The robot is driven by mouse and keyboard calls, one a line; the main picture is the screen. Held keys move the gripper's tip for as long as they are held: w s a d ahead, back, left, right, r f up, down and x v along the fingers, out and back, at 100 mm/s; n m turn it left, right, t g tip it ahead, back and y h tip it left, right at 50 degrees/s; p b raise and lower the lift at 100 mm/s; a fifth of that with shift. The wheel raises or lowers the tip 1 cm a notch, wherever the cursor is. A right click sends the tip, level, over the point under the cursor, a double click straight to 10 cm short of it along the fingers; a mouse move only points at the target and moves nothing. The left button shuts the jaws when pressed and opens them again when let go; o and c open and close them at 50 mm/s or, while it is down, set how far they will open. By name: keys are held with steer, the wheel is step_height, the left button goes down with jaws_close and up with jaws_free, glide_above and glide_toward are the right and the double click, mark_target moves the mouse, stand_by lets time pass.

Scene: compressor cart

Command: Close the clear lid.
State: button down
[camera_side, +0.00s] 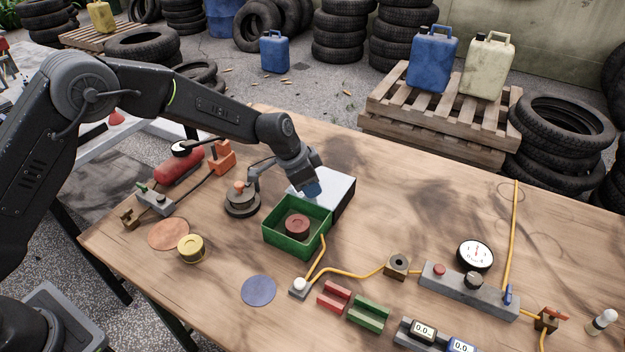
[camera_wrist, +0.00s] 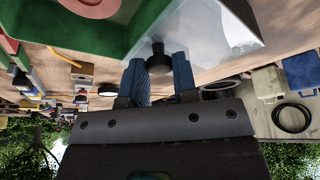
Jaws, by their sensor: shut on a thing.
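The green box (camera_side: 283,243) stands open-topped on the wooden table, with a dark red round piece (camera_side: 297,226) inside it. The clear lid (camera_side: 338,188) stands open at the back right of the box, and my gripper partly covers it. In the wrist view the see-through lid (camera_wrist: 215,28) spreads beside the green box wall (camera_wrist: 60,32). My gripper (camera_side: 312,190) has blue fingertips, and in the wrist view they (camera_wrist: 160,72) are shut on the lid's dark knob (camera_wrist: 158,56). The round piece also shows at the top of the wrist view.
A grey round stand (camera_side: 242,203) with an orange top is left of the box. A white button on a grey block (camera_side: 299,287) with a yellow hose lies in front. A pressure gauge (camera_side: 475,255) and grey panel are at right.

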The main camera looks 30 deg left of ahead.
steer(key=s, duration=1.1)
steer(key=shift+s, duration=0.35)
steer(key=shift+d, duration=0.1)
steer(key=c, duration=0.9)
jaws_free()
steer(key=shift+r, duration=0.1)
steer(key=v, duration=1.3)
steer(key=shift+r, duration=0.3)
steer(key=shift+s+a+r, duration=0.1)
steer(key=shift+s+a, duration=0.05)
steer(key=shift+a, duration=0.1)
